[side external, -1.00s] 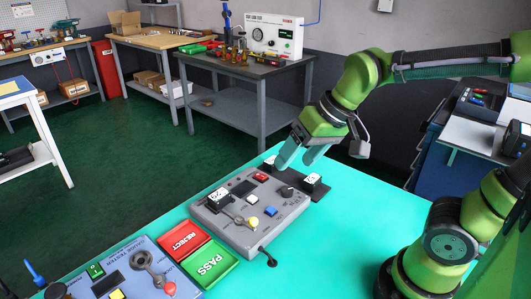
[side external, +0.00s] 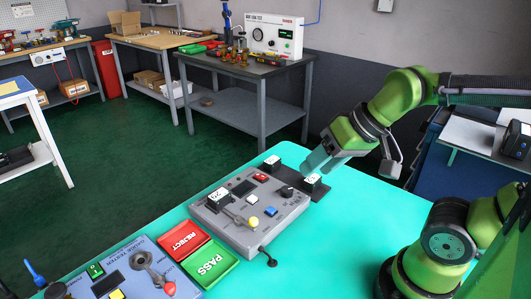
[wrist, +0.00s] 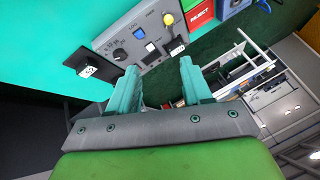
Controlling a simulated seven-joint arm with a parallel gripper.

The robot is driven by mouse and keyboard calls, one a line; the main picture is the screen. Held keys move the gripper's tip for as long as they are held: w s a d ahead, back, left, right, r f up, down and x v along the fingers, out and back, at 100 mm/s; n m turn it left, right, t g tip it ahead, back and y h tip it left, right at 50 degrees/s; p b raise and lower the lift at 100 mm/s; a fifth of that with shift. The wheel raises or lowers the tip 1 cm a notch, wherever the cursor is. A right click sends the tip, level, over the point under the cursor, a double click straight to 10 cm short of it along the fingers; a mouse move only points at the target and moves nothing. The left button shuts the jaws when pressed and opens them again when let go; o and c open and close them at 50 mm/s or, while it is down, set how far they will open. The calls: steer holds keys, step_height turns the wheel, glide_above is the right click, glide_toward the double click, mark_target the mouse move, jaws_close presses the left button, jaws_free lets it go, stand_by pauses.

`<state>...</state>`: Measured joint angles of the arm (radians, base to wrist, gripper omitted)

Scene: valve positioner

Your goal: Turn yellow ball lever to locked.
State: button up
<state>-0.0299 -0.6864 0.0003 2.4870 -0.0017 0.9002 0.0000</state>
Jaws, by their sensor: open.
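The lever's yellow ball (side external: 253,223) is on the grey control panel (side external: 240,236), at the end of a thin metal arm pointing to the lower right. The ball also shows at the top of the wrist view (wrist: 168,19), beyond my fingertips. My gripper (side external: 314,164) is open and empty, apart from the lever. In the side view it is up and right of the ball, above the panel's right end by a black block with a white label (side external: 312,184). In the wrist view my two fingers (wrist: 158,68) stand apart below the panel. The locked marking is not readable.
The red REJECT tray (side external: 183,238) and green PASS tray (side external: 211,263) lie left of the panel. A blue tester (side external: 133,275) with another lever stands further left. Another black block (side external: 271,163) stands behind the panel. The turquoise table right of the panel is clear.

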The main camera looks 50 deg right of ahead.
mark_target(253, 219)
steer(key=w+a+f+n+g+h, duration=0.1)
steer(key=w+a+n+g, duration=0.2)
steer(key=w+n, duration=0.3)
steer(key=w+a+n+g+h, duration=0.1)
steer(key=w+a+n+g, duration=0.3)
steer(key=w+n, duration=0.25)
steer(key=f, duration=1.6)
steer(key=shift+s+d+f, duration=0.15)
steer(key=shift+s+d, duration=0.05)
steer(key=shift+d, duration=0.05)
jaws_close()
